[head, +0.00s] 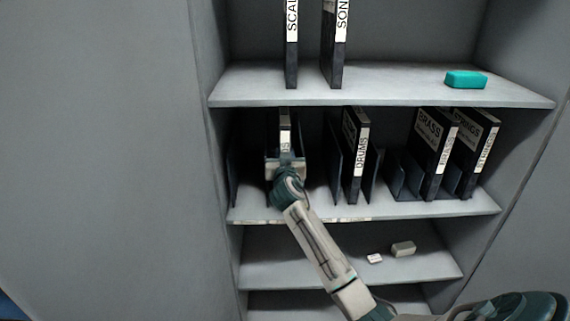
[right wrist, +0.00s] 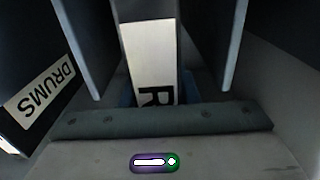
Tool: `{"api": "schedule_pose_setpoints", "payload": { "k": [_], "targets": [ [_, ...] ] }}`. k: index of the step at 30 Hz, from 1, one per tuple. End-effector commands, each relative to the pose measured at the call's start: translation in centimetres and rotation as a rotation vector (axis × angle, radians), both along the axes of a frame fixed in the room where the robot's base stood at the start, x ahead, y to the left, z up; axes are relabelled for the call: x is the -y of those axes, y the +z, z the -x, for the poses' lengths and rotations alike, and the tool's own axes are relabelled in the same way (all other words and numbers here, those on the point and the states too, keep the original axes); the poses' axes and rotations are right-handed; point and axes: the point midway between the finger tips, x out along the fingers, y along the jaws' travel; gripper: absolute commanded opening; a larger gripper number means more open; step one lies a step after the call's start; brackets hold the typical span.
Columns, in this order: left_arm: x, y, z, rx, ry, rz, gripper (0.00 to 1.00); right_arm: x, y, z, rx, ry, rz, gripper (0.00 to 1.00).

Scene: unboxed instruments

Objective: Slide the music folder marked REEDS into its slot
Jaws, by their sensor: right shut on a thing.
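The REEDS folder (head: 285,124) is dark with a white spine label and stands upright on the middle shelf, at its left part. Its label reads "DS" at the low end in the head view; the right wrist view shows the folder's spine (right wrist: 150,55) with a large "R". My right gripper (head: 285,163) is shut on the lower part of the spine, and its body hides that part. In the right wrist view the folder is between two thin dividers (right wrist: 85,45). How deep it sits cannot be told. My left gripper is not in view.
The DRUMS folder (head: 356,150) stands between dividers to the right, with BRASS (head: 433,150) and STRINGS (head: 475,150) folders farther right. Two folders stand on the upper shelf (head: 390,88) beside a teal block (head: 466,79).

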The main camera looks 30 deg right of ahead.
Motion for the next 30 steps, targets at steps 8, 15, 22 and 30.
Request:
{"api": "schedule_pose_setpoints", "payload": {
  "k": [8,15,22,30],
  "targets": [
    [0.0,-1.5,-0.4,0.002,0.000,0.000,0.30,1.4,-0.2,-2.3,0.002,0.000,0.002,0.00],
    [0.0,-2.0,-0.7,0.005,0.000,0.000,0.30,2.0,-0.1,-3.3,0.002,0.000,0.002,0.00],
    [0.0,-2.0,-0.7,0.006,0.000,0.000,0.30,2.2,0.1,-3.6,0.004,0.000,0.003,0.00],
    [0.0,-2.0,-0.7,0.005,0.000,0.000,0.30,2.2,0.3,-3.6,0.005,0.000,0.005,0.49]
  ]
}}
